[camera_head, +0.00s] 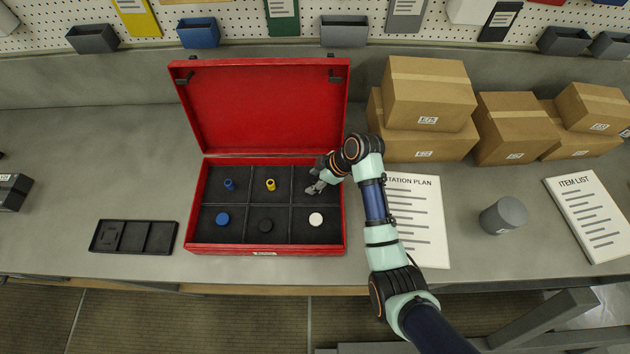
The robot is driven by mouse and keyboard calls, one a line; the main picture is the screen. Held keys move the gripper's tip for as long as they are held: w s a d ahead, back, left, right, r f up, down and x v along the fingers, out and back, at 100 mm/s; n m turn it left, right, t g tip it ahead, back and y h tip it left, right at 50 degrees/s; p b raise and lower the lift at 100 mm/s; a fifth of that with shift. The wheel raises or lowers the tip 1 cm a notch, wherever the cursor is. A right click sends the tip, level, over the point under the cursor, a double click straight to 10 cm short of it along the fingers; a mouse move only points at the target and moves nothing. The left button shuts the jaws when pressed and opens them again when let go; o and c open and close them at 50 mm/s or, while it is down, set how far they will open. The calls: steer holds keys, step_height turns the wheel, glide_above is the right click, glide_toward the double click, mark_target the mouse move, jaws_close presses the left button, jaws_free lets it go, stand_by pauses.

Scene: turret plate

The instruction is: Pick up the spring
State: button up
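The open red case (340,215) lies on the bench with a dark inside split into six compartments. My gripper (315,188) is over the back right compartment, pointing left and down. Its fingers hide part of that compartment, and I cannot tell whether they are open or shut. I cannot make out a spring; it may be hidden by my gripper. A small blue piece (229,184) stands in the back left compartment and a small yellow piece (270,184) in the back middle one. The front row holds round blue (223,219), black (265,225) and white (316,219) pieces.
The case's raised red lid (262,105) stands behind the compartments. A black tray (134,237) lies to the left. A paper sheet (418,215), a grey cylinder (503,215) and stacked cardboard boxes (428,95) are on the right.

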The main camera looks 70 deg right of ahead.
mark_target(315, 180)
jaws_close()
steer(key=shift+r, duration=0.1)
step_height(315, 180, up, 20)
steer(key=p, duration=0.6)
